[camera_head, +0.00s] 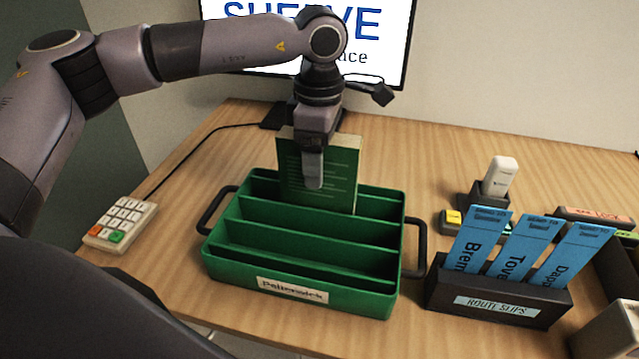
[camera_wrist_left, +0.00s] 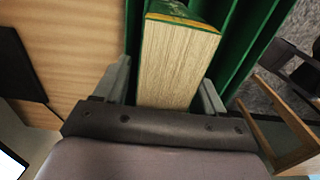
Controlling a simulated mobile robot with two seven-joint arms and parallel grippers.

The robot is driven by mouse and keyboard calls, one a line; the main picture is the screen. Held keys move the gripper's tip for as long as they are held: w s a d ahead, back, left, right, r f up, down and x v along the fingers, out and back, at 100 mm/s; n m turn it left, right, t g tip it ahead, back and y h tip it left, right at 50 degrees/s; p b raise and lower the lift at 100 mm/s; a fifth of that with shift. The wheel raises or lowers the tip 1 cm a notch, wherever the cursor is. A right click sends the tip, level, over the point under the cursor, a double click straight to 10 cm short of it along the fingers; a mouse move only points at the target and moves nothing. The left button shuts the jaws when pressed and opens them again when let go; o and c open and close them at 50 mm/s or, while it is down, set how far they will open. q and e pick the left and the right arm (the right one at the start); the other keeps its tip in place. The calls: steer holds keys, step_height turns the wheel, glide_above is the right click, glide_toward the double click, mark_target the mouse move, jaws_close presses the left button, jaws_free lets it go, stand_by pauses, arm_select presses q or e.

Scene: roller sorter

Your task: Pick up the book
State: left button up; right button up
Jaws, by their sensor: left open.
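The green book (camera_head: 335,182) stands upright in the rear slot of the green divided crate (camera_head: 300,295), which has a label on its front and a black handle at each side. My left gripper (camera_head: 314,165) is over the top of the book, one finger in front of its green cover. In the left wrist view, the book (camera_wrist_left: 172,65) shows its pale page edges between the two open fingers of my left gripper (camera_wrist_left: 163,85). Small gaps show beside the book there. My right gripper is not in view.
A keypad (camera_head: 120,222) lies left of the crate. A black route slips holder (camera_head: 500,295) with blue slips stands to its right. A scanner-like white device (camera_head: 500,175) is behind that. A monitor (camera_head: 380,40) is at the back. Bare table lies between keypad and crate.

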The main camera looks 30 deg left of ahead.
arm_select(q)
jaws_close()
steer(key=shift+r, duration=0.2)
